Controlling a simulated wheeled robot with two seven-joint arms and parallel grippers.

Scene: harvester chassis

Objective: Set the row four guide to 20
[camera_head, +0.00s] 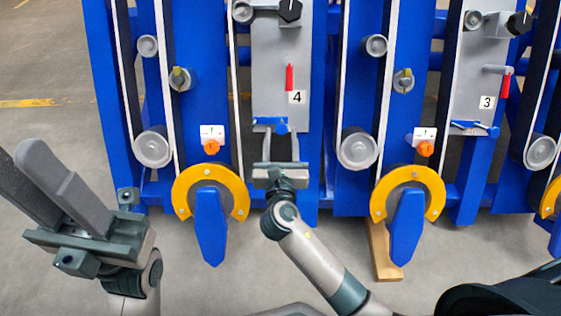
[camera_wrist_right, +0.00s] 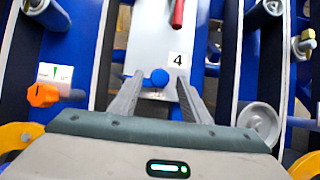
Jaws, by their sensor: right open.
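The row four panel (camera_head: 270,70) is a grey plate marked with a 4 label (camera_head: 297,97), which also shows in the right wrist view (camera_wrist_right: 177,59). A blue knob (camera_wrist_right: 159,77) sits at the panel's lower end, and it shows in the head view too (camera_head: 281,127). My right gripper (camera_head: 282,140) is open, its fingers pointing up at the panel's lower end. In the right wrist view the knob appears between the fingertips; contact cannot be told. No readable scale shows beside it.
A red handle (camera_head: 289,77) and a black knob (camera_head: 290,11) are higher on the panel. Orange knobs (camera_head: 211,147) with white dials and yellow arcs (camera_head: 240,190) flank it. A panel marked 3 (camera_head: 480,90) stands at the right. Floor is free at the left.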

